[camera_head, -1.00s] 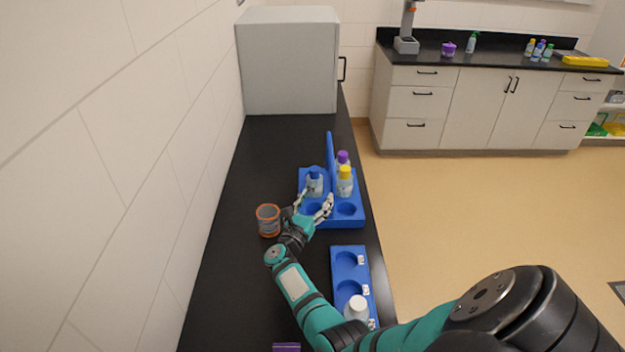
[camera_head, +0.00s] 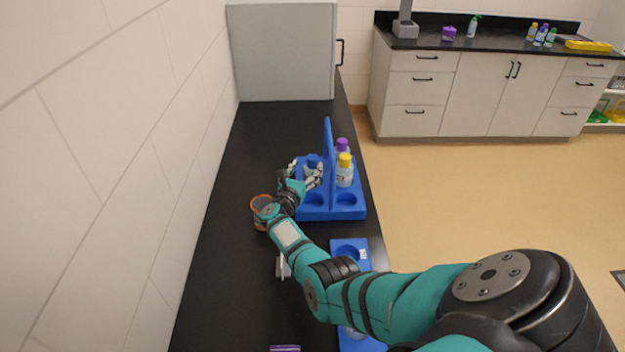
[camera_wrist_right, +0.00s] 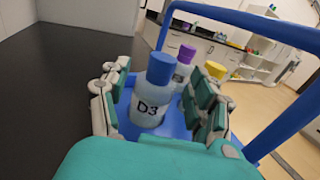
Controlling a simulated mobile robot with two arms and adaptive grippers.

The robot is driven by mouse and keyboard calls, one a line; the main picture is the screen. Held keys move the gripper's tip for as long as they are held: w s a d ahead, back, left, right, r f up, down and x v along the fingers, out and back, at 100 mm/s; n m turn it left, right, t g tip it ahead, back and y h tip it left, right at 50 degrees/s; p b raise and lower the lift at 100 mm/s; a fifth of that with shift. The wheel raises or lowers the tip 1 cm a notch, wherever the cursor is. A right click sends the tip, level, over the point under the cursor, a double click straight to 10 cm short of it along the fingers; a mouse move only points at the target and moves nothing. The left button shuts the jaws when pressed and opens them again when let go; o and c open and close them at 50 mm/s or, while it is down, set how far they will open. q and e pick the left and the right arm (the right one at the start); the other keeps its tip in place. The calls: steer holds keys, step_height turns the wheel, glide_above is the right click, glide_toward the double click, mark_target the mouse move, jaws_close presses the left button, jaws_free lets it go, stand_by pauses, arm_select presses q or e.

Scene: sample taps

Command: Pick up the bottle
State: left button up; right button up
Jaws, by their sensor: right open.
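A clear bottle with a blue cap and a "D3" label (camera_wrist_right: 152,95) stands upright in a blue carrier. In the head view its blue cap (camera_head: 312,160) shows, and the gripper partly hides its body. My right gripper (camera_head: 305,172) is open, with its fingers on either side of the bottle. In the right wrist view the bottle stands between the spread fingers of the right gripper (camera_wrist_right: 158,105); I cannot tell whether they touch it. The carrier (camera_head: 345,212) has a tall central handle. My left gripper is not in view.
A yellow-capped bottle (camera_head: 344,172) and a purple-capped bottle (camera_head: 342,148) stand across the carrier's handle. An orange-rimmed cup (camera_head: 259,208) is partly behind my wrist. A blue rack (camera_head: 350,245) lies nearer. The black counter is clear toward the grey box (camera_head: 283,50).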

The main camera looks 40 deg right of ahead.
mark_target(310, 162)
steer(key=shift+w+d+r+b, duration=0.2)
steer(key=shift+d+b, duration=0.15)
steer(key=shift+d, duration=0.3)
steer(key=b+x, duration=0.2)
steer(key=x, duration=0.1)
steer(key=shift+w+d+f, duration=0.1)
steer(key=shift+d+f, duration=0.15)
steer(key=shift+w+d, duration=0.15)
steer(key=shift+d, duration=0.05)
steer(key=shift+a+r, duration=0.1)
steer(key=shift+r, duration=0.15)
steer(key=shift+c, duration=0.7)
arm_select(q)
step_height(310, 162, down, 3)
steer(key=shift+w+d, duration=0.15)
arm_select(e)
jaws_close()
